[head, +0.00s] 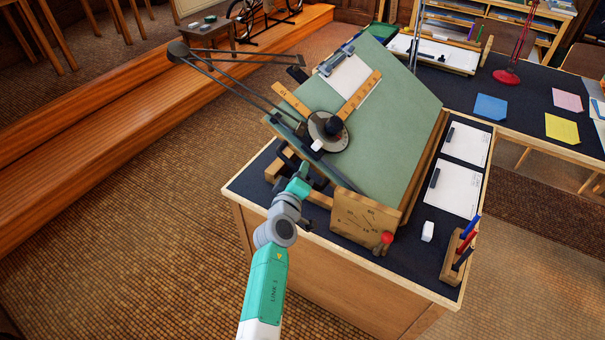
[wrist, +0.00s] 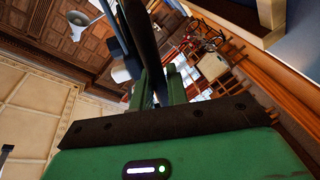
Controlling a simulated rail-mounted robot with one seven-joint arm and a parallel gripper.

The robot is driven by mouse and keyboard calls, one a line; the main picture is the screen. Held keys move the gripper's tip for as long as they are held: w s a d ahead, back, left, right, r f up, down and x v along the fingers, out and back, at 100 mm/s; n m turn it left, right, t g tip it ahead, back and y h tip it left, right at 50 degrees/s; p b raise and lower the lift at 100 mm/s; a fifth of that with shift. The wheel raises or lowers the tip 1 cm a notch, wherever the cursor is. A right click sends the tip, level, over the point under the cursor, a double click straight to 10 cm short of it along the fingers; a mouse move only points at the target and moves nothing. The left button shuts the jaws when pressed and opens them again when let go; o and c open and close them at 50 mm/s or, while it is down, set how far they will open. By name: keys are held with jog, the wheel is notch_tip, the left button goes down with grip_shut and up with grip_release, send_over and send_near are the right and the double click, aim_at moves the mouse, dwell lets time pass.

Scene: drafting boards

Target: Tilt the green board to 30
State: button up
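The green board (head: 395,135) is tilted on its stand on the near desk, with its lower edge toward the near left. A wooden angle plate (head: 358,217) with marks, 30 and 60 among them, stands at its near corner. A red knob (head: 387,237) is beside the plate. The exact angle cannot be read. My gripper (head: 292,158) is at the board's lower left edge, partly hidden by my wrist. In the wrist view a dark bar rises between the fingers (wrist: 156,88); whether they grip it is unclear.
A drafting arm with a round head (head: 328,131) and wooden rulers (head: 360,95) lies over the board. White sheets (head: 452,190), an eraser (head: 428,231) and a pen holder (head: 456,258) occupy the desk's right side. Open floor (head: 150,230) lies left.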

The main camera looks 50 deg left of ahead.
jog(key=o, duration=0.3)
jog(key=shift+s+d+r+p, duration=0.1)
jog(key=shift+s+d+p, duration=0.05)
jog(key=shift+s+p, duration=0.15)
jog(key=p+v, duration=0.3)
jog(key=v, duration=0.4)
jog(key=shift+d, duration=0.1)
